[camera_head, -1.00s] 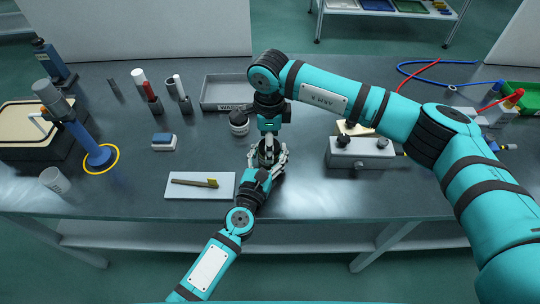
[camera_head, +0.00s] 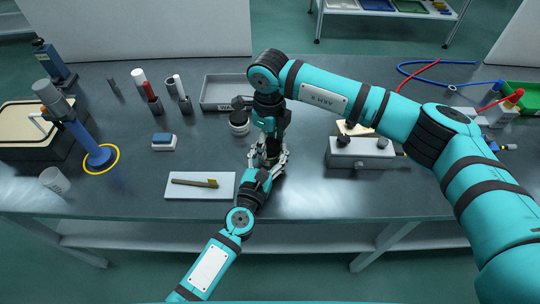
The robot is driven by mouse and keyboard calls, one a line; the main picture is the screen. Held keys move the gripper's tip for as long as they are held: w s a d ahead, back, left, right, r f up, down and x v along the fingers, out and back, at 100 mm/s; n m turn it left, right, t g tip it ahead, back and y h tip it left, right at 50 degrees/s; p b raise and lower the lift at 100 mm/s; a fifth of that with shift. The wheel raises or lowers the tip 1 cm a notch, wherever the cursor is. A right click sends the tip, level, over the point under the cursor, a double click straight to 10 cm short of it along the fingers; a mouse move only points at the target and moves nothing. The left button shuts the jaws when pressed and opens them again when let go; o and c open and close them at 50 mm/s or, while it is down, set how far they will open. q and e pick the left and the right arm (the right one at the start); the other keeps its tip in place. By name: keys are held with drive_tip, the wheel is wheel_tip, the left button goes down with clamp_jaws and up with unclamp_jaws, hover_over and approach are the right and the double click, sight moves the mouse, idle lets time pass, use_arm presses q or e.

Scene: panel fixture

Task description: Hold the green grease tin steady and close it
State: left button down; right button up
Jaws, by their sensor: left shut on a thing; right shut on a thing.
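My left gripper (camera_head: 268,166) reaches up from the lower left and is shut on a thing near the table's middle. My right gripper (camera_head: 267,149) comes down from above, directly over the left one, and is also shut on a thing. The two grippers meet closely at one place. The green grease tin and its lid are hidden between the fingers, so I cannot make out their colour or how the lid sits.
A white tray (camera_head: 225,190) with a brush (camera_head: 194,183) lies left of the grippers. A dark round jar (camera_head: 239,124) stands behind left, near a grey bin (camera_head: 217,104). A grey fixture box (camera_head: 362,154) stands right. The table's front edge is close.

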use_arm(q)
drive_tip(key=shift+a, duration=0.1)
use_arm(e)
drive_tip(key=shift+f+m, duration=0.1)
drive_tip(key=shift+m, duration=0.2)
use_arm(q)
drive_tip(key=shift+w, duration=0.1)
use_arm(e)
drive_tip(key=o, duration=1.3)
drive_tip(key=shift+d, duration=0.1)
drive_tip(key=shift+r, duration=2.3)
drive_tip(key=shift+c, duration=0.4)
drive_tip(key=r+n, duration=0.2)
drive_tip(key=n, duration=0.2)
drive_tip(key=r+n, duration=0.1)
drive_tip(key=n, duration=0.1)
drive_tip(key=shift+r+n, duration=0.25)
drive_tip(key=shift+n, duration=0.05)
